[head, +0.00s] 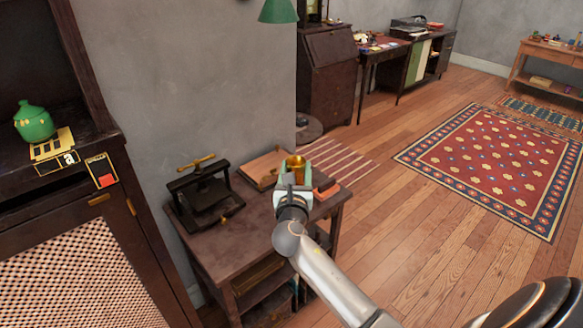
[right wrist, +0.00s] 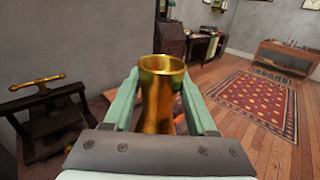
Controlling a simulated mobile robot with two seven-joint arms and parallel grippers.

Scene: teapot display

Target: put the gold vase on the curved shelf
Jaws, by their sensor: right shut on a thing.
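The gold vase (head: 297,165) is a small shiny cup-like piece at the right side of the dark wooden side table. In the right wrist view the vase (right wrist: 158,95) stands upright between the two pale green fingers. My right gripper (head: 295,168) is shut on it, above or at the table top; I cannot tell whether the vase touches the table. The lower part of the vase is hidden by the gripper. I see no shelf that I can make out as curved. My left gripper is not in view.
The side table (head: 245,232) also bears a black book press (head: 203,192), a tan book or board (head: 262,170) and a reddish block (head: 327,189). A dark cabinet (head: 75,215) with a green pot (head: 34,122) stands at left. Open floor with a patterned rug (head: 495,165) lies right.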

